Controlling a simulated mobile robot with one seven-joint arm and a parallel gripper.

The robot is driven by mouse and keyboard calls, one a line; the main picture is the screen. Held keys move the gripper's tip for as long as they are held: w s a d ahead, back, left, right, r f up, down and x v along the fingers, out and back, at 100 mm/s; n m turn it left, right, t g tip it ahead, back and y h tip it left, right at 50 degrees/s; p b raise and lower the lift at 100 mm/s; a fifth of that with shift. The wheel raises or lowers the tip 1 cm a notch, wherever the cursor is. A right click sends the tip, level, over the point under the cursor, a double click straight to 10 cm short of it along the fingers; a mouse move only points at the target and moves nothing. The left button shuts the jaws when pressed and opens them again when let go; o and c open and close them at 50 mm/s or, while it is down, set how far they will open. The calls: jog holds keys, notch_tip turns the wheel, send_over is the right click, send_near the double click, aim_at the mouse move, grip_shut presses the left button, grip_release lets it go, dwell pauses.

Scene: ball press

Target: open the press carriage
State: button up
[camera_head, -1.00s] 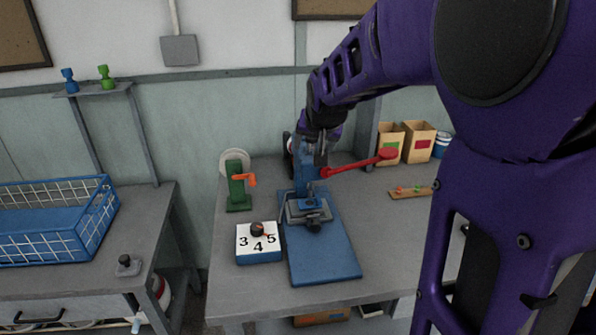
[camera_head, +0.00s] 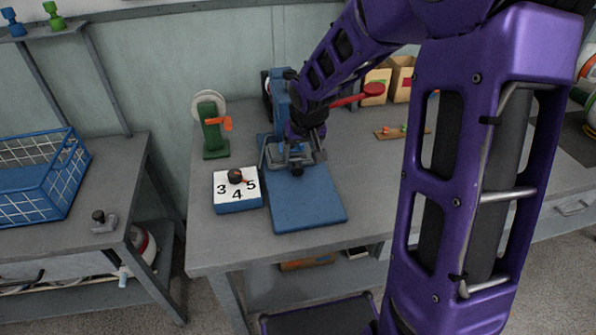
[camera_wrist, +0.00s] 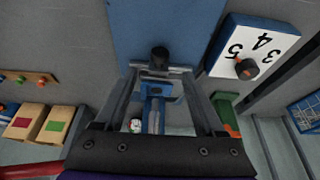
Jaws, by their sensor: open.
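The blue press stands on the table, with a flat blue base plate (camera_head: 308,205), an upright blue column (camera_head: 281,92) and a red lever (camera_head: 372,91) pointing right. Its grey carriage (camera_head: 275,158) sits low at the column's foot, partly hidden by my gripper. A dark knob (camera_wrist: 159,57) shows on the carriage's front in the wrist view. My gripper (camera_wrist: 161,78) is open and points down at the carriage, one finger on each side of it, just behind the knob. I cannot tell whether the fingers touch the carriage.
A dial box (camera_head: 237,192) numbered 3, 4, 5 stands left of the base plate. A green stand (camera_head: 212,132) with an orange handle is behind it. A wooden peg board (camera_head: 402,133) lies right. A blue wire basket (camera_head: 40,172) is on the left bench.

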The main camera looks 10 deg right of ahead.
aim_at(298, 168)
jog(key=b+x, duration=0.2)
jog(key=x, duration=0.6)
jog(key=shift+w+f, duration=0.15)
grip_shut()
dwell(1.1)
